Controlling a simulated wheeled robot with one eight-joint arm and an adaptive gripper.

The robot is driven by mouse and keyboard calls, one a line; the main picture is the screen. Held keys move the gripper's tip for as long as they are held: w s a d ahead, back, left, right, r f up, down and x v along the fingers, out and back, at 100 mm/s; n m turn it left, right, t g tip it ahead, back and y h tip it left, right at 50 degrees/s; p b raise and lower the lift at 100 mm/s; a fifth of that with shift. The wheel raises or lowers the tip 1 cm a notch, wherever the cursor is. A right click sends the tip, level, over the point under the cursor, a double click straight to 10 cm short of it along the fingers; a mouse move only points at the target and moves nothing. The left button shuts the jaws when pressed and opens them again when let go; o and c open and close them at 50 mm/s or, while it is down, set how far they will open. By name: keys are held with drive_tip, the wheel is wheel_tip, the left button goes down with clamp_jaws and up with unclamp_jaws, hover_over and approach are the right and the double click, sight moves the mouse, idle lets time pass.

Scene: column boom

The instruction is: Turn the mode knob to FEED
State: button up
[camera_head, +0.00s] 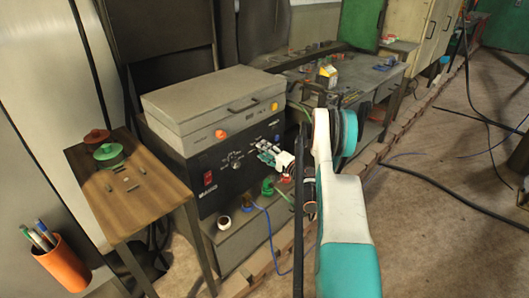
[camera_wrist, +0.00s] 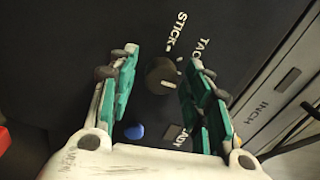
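A round dark knob (camera_wrist: 160,72) with a short white pointer mark sits on the black panel, between my two fingers in the wrist view. The mark is on its lower right side there. White words STICK and TACK stand above it; I cannot read a FEED label. My gripper (camera_wrist: 164,62) is open, with one teal finger on each side of the knob; gaps show, and contact is not visible. In the head view my gripper (camera_head: 263,150) is at the right part of the black front panel (camera_head: 212,168), hiding some of it.
A blue button (camera_wrist: 134,131) is below the knob. The head view shows a red switch (camera_head: 208,178) and another dial (camera_head: 234,158) on the panel. A grey lidded box (camera_head: 205,105) is above. A wooden table (camera_head: 150,205) stands left; cables cross the floor at right.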

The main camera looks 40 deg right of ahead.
drive_tip(key=s, duration=0.7)
drive_tip(key=shift+s+d+f, duration=0.15)
drive_tip(key=shift+s+d, duration=0.05)
drive_tip(key=shift+d, duration=0.05)
idle(0.5)
